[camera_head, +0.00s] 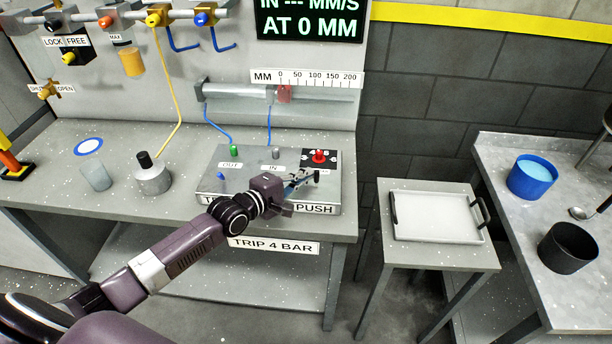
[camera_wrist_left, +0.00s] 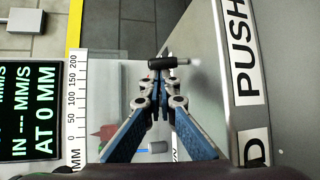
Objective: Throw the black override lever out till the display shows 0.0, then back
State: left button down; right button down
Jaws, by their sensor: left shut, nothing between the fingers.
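My left gripper (camera_head: 300,181) reaches over the right part of the grey valve box (camera_head: 215,186) on the bench. In the left wrist view its blue fingers (camera_wrist_left: 160,92) are together and hold nothing. The black override lever (camera_wrist_left: 168,62) shows as a short dark bar just beyond the fingertips; whether they touch it I cannot tell. In the head view the lever (camera_head: 316,175) is a small dark shape by the fingertips. The display (camera_head: 310,18) reads IN --- MM/S, AT 0 MM, with its top cut off. My right gripper is not in view.
A red knob (camera_head: 319,156) on a black plate stands just behind the fingertips. A cylinder (camera_head: 240,91) with a scale is behind the box. A tray (camera_head: 436,217) sits on a separate stand to the right.

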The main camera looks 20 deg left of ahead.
pick_arm(q)
jog(key=m+t+b, duration=0.1)
jog(key=b, duration=0.2)
jog(key=s+m+t+b, duration=0.1)
jog(key=t+b, duration=0.1)
jog(key=b, duration=0.1)
jog(key=shift+s+d+f+h, duration=0.15)
jog(key=shift+d+f+h, duration=0.05)
jog(key=shift+f+h, duration=0.2)
jog(key=shift+s+r+t+b, duration=0.1)
jog(key=shift+t+b, duration=0.25)
jog(key=shift+t, duration=0.05)
jog(key=shift+s+r, duration=0.1)
jog(key=shift+r, duration=0.05)
jog(key=shift+s+d+r, duration=0.1)
jog(key=shift+s+d, duration=0.05)
jog(key=shift+s, duration=0.25)
jog(key=v, duration=1.1)
jog(key=shift+s+a, duration=0.2)
jog(key=shift+s, duration=0.1)
